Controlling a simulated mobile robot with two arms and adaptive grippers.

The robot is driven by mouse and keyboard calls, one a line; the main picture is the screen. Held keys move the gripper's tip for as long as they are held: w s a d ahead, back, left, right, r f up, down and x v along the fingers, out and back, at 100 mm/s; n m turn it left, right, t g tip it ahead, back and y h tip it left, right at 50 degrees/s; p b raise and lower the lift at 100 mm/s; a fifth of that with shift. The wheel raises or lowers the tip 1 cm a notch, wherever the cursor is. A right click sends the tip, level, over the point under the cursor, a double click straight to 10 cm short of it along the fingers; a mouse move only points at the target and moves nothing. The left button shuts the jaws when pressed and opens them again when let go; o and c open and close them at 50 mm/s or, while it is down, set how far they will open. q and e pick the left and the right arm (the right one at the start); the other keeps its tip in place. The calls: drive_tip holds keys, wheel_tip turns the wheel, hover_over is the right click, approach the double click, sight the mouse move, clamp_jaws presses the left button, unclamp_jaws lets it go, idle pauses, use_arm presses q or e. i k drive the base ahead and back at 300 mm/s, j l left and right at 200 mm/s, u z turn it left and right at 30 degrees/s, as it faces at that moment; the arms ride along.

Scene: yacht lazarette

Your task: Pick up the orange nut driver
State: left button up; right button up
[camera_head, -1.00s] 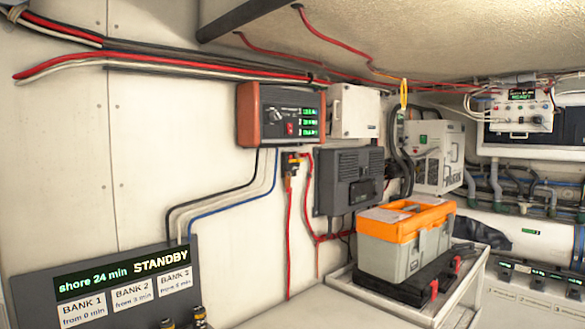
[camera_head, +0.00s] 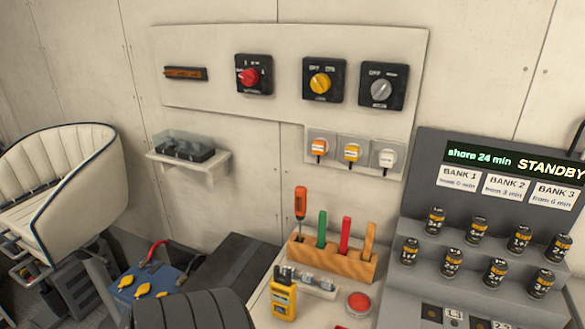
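A wooden tool block (camera_head: 330,264) stands on the light bench top near the lower middle. An orange-handled driver (camera_head: 300,203) stands upright at its left end, rising higher than the other tools. A green handle (camera_head: 321,228), a red handle (camera_head: 345,234) and a light-orange or wood-coloured handle (camera_head: 369,242) stand in the same block to its right. Neither of my grippers is in view.
A yellow meter (camera_head: 283,298) and a red button (camera_head: 359,303) are in front of the block. A battery rack (camera_head: 470,260) stands to the right. A switch panel (camera_head: 220,60) hangs above. A white seat (camera_head: 75,180) and blue battery (camera_head: 150,285) are at left.

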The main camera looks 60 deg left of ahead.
sight(301, 199)
drive_tip(key=u, duration=1.85)
